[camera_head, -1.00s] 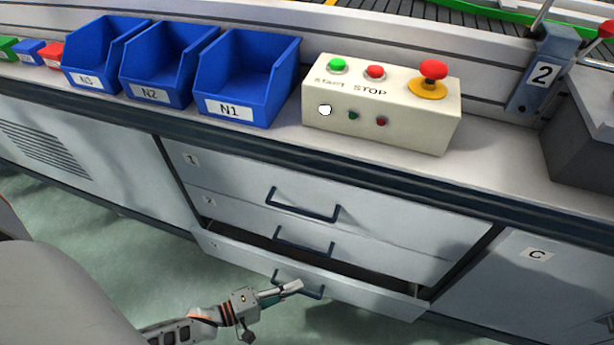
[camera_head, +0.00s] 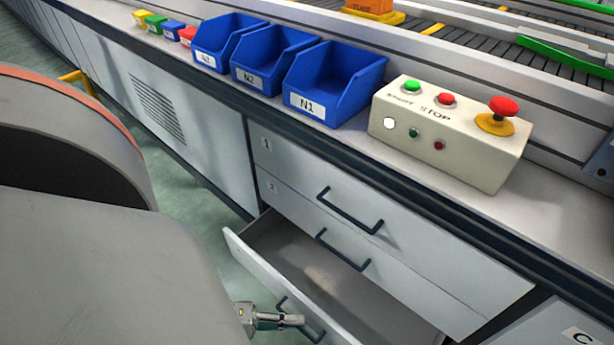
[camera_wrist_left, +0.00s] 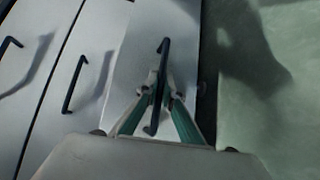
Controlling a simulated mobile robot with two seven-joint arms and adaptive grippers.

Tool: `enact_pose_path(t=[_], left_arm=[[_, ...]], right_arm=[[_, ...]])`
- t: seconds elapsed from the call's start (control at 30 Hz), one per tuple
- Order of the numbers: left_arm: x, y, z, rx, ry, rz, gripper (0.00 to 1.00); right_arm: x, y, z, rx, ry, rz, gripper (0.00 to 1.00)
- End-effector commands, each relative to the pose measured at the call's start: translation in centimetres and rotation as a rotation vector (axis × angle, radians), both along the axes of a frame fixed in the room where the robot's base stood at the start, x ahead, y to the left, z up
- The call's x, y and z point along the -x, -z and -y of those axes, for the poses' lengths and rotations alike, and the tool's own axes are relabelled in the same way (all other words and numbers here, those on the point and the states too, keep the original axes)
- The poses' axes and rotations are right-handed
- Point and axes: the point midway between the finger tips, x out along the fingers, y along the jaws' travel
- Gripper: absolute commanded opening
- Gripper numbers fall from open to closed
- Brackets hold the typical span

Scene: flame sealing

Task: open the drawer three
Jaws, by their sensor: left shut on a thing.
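Drawer three (camera_head: 290,290) is the lowest of the stacked drawers and stands well out from the cabinet, with its inside showing in the head view. Its dark bar handle (camera_head: 314,331) is on the front panel. My left gripper (camera_head: 292,320) is at this handle, shut on it. In the left wrist view the two fingers (camera_wrist_left: 158,92) close around the handle bar (camera_wrist_left: 165,55) near its middle. My right gripper is not in view.
Drawer one (camera_head: 400,235) and drawer two (camera_head: 300,213) above are shut. On the counter stand blue bins (camera_head: 330,85) and a button box (camera_head: 450,145). Green floor (camera_head: 195,215) lies in front of the cabinet.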

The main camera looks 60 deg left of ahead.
Motion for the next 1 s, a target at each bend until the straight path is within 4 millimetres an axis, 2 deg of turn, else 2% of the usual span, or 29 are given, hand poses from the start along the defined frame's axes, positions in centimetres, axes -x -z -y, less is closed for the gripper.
enact_pose_path(t=[0.17,0.5,0.7,1.0], left_arm=[[2.7,0.1,0.1,0.002,-0.002,-0.005,0.00],[8.2,0.1,1.5,0.001,-0.002,-0.004,0.00],[9.5,0.0,1.9,-0.002,-0.003,-0.002,0.00],[9.7,0.0,1.9,-0.001,-0.004,0.000,0.00]], right_arm=[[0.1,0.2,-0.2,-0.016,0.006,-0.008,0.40],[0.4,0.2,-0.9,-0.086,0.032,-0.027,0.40],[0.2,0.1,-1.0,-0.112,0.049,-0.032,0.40],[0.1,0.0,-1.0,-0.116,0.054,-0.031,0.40]])
